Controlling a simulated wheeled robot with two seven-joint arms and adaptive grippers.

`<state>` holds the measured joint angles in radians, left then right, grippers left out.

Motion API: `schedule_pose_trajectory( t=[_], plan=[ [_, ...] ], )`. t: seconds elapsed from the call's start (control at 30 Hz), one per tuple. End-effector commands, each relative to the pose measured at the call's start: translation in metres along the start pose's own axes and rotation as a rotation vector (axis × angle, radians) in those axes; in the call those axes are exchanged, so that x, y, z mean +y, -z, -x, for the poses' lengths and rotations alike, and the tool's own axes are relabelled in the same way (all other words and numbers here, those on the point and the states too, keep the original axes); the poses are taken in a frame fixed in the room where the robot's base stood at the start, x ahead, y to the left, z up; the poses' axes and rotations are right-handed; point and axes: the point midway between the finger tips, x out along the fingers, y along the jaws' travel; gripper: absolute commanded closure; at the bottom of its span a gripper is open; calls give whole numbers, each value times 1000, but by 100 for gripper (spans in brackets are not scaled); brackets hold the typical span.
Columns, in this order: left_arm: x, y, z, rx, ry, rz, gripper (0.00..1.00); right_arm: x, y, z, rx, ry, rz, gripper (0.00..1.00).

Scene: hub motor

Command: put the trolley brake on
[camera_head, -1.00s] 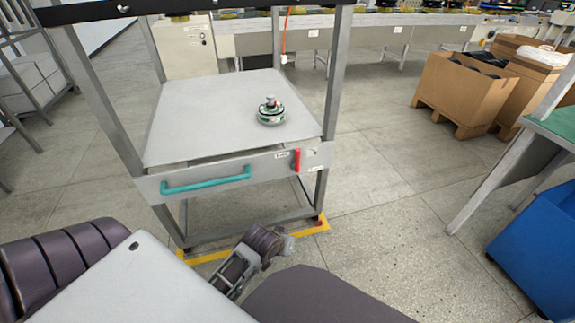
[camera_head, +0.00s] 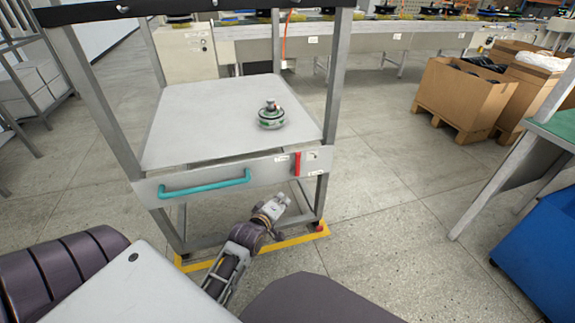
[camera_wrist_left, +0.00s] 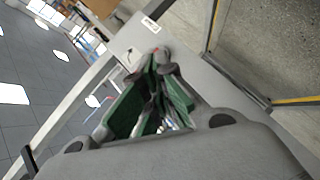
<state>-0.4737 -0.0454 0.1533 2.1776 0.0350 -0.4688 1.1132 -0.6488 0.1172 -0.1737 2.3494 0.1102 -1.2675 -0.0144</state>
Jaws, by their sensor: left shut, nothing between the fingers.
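The grey trolley (camera_head: 225,202) stands ahead with a teal handle (camera_head: 205,184) across its front panel. A red lever (camera_head: 297,165), likely the brake, stands upright at the right end of that panel. My left gripper (camera_head: 285,199) is below the panel's right part, lower than the red lever and apart from it in the head view. In the left wrist view the gripper (camera_wrist_left: 162,62) has its green-padded fingers together with nothing held; a small bit of red shows at their tips, partly hidden. My right gripper is not in view.
A round green-and-silver hub part (camera_head: 271,116) sits on the trolley shelf (camera_head: 200,115). Yellow floor tape (camera_head: 310,234) runs around the trolley's feet. Cardboard boxes (camera_head: 462,95) and a blue bin (camera_head: 540,245) stand to the right, with clear floor between.

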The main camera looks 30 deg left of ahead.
Motion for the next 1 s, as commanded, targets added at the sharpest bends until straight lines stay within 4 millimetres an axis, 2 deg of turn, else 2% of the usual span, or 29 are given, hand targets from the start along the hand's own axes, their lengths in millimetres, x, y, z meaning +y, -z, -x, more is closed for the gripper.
schedule_pose_trajectory(
  t=[0.5, 0.7, 1.0],
  plan=[
    [11, 57, -6, 170, -242, 389, 100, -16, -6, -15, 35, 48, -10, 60],
    [12, 67, -5, 194, -294, 459, 100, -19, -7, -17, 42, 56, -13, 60],
    [13, 69, -4, 198, -305, 470, 100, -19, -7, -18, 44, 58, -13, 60]
  ],
)
